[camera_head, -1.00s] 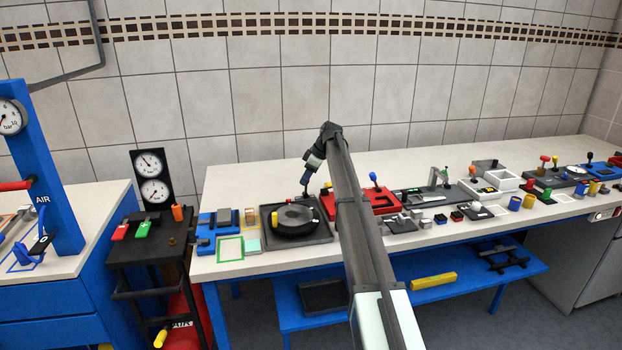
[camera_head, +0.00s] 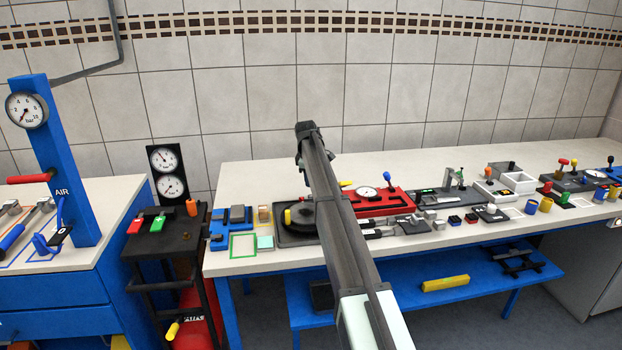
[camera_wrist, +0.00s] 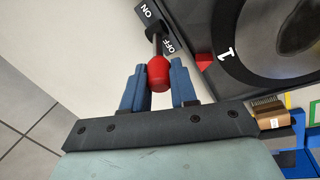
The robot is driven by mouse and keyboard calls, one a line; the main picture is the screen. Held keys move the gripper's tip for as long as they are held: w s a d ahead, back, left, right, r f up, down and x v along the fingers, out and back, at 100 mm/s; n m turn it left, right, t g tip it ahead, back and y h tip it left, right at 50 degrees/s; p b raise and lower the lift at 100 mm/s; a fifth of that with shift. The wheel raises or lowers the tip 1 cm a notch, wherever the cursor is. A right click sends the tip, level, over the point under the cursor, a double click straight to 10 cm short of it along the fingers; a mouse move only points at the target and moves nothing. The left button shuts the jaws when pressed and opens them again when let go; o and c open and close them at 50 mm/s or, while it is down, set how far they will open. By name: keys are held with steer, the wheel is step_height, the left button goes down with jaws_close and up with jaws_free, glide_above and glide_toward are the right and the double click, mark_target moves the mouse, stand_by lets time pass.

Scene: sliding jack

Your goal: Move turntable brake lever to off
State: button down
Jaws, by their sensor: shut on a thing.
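The turntable (camera_head: 297,216) is a dark disc on a dark square base on the bench, partly hidden by my arm in the head view. In the wrist view its disc (camera_wrist: 292,28) carries a white "1", with a red pointer beside it. The brake lever's red knob (camera_wrist: 159,74) is between the blue fingers of my gripper (camera_wrist: 158,82), which is shut on it. The lever's thin dark shaft runs up the picture to the base, beside the OFF label (camera_wrist: 170,45) and below the ON label (camera_wrist: 148,12).
A brown brush-like block (camera_wrist: 270,113) and blue parts lie near the turntable. A red unit with a dial (camera_head: 380,198) stands right of it. Blue blocks (camera_head: 231,217) and a green frame (camera_head: 243,246) lie left. The bench's back strip is clear.

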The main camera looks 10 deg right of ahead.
stand_by(0.3)
steer(key=c, duration=0.9)
jaws_free()
steer(key=v, duration=1.3)
steer(key=shift+r, duration=0.4)
steer(key=shift+s, duration=0.1)
